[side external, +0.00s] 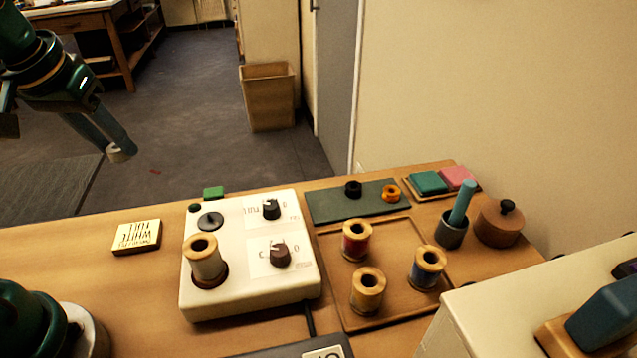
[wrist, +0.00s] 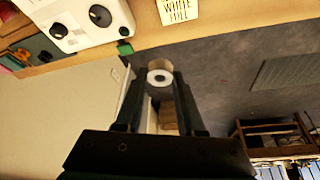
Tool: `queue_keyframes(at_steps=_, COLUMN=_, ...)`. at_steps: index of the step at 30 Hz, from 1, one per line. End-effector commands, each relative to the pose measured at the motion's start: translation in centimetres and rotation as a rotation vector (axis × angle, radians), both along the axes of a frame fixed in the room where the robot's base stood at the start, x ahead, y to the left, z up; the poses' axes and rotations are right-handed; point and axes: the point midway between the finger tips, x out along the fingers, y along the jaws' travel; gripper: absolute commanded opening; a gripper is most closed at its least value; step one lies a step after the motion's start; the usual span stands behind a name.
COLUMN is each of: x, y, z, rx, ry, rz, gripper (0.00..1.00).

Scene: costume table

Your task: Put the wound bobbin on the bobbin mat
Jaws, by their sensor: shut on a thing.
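My gripper (side external: 118,145) is at the upper left, out past the far edge of the table and above the floor. It is shut on a small pale bobbin (side external: 122,154). In the wrist view the bobbin (wrist: 160,76) sits between the two fingertips, its round end with a dark centre hole showing. The dark green bobbin mat (side external: 328,209) lies flat at the back of the table, right of the white machine, well away from my gripper. A black bobbin (side external: 353,190) and an orange bobbin (side external: 391,193) are on the mat.
The white machine (side external: 297,220) has knobs and a pale spool (side external: 205,258). A wooden tray (side external: 402,228) holds red, tan and blue thread spools. Right of the mat are pads (side external: 428,182), a cup (side external: 451,233) and a lidded pot (side external: 498,222). A lettered card (side external: 137,237) lies left.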

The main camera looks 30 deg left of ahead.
Motion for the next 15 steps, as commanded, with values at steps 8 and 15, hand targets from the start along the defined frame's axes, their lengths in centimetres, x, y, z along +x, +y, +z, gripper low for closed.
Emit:
queue_keyframes(at_steps=8, x=4.3, y=0.4, z=2.5, rx=-0.001, ry=0.002, rz=-0.166, gripper=0.00)
queue_keyframes(at_steps=15, x=10.9, y=-1.7, z=2.4, rx=-0.003, ry=0.006, rz=-0.404, gripper=0.00)
